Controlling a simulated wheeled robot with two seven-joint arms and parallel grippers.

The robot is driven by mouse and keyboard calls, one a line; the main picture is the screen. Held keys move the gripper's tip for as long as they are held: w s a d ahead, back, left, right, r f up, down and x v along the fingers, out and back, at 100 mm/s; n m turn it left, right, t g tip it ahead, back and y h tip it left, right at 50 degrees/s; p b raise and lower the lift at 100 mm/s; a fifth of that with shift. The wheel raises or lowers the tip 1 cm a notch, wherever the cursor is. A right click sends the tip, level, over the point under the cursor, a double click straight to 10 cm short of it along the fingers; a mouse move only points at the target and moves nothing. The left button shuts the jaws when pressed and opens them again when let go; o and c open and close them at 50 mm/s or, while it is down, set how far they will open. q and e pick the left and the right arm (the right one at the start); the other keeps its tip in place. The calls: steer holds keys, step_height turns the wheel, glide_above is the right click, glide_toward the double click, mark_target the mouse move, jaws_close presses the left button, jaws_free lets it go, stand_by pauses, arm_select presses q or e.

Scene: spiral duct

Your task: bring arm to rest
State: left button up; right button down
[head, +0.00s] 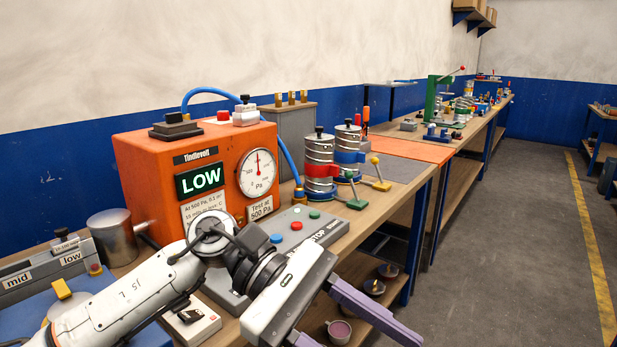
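My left arm (130,298) comes in from the lower left and reaches across the front of the bench. Its gripper (358,335) hangs past the bench's front edge, pointing down and to the right. Its two purple fingers stand apart, and one runs out of the bottom of the picture. I see nothing between them except the lower shelf behind. My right arm and gripper are not in view.
An orange tester (140,160) showing LOW, with a round gauge (257,173), stands behind the arm. A grey button box (300,222) lies close to the wrist. Ringed cylinders (319,150) stand farther right. The aisle floor (520,230) is clear.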

arm_select(q)
steer(key=w+a+f+n+t+h+b, duration=0.1)
steer(key=w+a+f+n+t+h, duration=0.15)
steer(key=n+t, duration=0.65)
steer(key=w+a+f+n+t+h+b, duration=0.15)
steer(key=w+n+t, duration=0.25)
steer(key=n, duration=1)
steer(key=w+a+f+n+t+h+b, duration=0.1)
steer(key=w+f+n+t+h, duration=0.25)
steer(key=n+t, duration=0.55)
steer(key=w+a+f+n+t+y, duration=0.2)
steer(key=a+f+n+y, duration=0.4)
steer(key=f+n+y, duration=0.5)
steer(key=s+a+f+n+g+y+b, duration=0.1)
steer(key=s+a+f+n+g+y, duration=0.2)
steer(key=f+n, duration=0.4)
steer(key=s+a+f+n+y+b, duration=0.1)
steer(key=s+a+f+n, duration=0.25)
steer(key=f, duration=0.55)
steer(key=s+a+f+n+g+y, duration=0.1)
steer(key=s+a+f+n+g, duration=0.2)
steer(key=s+f, duration=0.4)
steer(key=s+a+f+n+g+y, duration=0.1)
steer(key=s+a+f+n+g, duration=0.2)
steer(key=s+f, duration=0.4)
steer(key=shift+n+b, duration=0.4)
steer(key=shift+n, duration=0.15)
steer(key=shift+w, duration=0.1)
